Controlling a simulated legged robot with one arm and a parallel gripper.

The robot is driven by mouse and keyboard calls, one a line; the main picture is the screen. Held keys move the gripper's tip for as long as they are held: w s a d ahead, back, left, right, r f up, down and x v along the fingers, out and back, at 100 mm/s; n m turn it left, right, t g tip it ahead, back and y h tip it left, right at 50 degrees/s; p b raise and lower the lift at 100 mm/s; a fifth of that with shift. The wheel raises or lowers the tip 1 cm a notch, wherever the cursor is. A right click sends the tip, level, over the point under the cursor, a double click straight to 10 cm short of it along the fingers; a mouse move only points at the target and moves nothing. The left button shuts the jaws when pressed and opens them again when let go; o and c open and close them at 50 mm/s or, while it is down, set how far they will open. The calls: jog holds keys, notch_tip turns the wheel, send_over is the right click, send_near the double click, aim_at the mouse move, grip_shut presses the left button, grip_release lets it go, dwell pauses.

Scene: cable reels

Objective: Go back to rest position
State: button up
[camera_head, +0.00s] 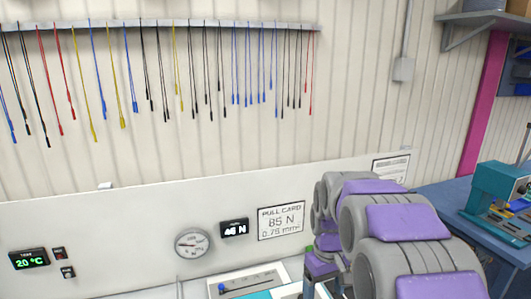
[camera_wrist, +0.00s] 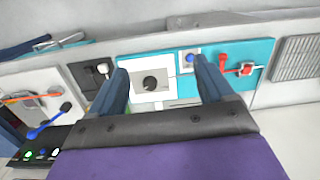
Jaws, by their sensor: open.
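My gripper (camera_wrist: 163,88) shows in the wrist view with its two dark blue fingers spread wide apart and nothing between them. Beyond the fingers is a teal and white panel with a black round knob (camera_wrist: 150,84). A blue knob (camera_wrist: 190,58) and a red lever (camera_wrist: 235,66) sit on the same panel to the right. In the head view my grey and purple arm fills the lower right. The gripper's fingertips are mostly hidden behind the arm there.
Many coloured cables hang from a wall rail (camera_head: 160,25). A round gauge (camera_head: 193,243), a force display (camera_head: 234,228) and a pull card sign (camera_head: 282,221) are on the low wall. A teal machine (camera_head: 497,195) stands on a blue table (camera_head: 440,203) at the right.

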jog(key=s+f+m+g+b, duration=0.1)
jog(key=s+f+m+b, duration=0.1)
jog(key=s, duration=3)
jog(key=shift+s+f+m, duration=0.2)
jog(key=shift+f+m, duration=0.45)
jog(key=shift+m, duration=0.45)
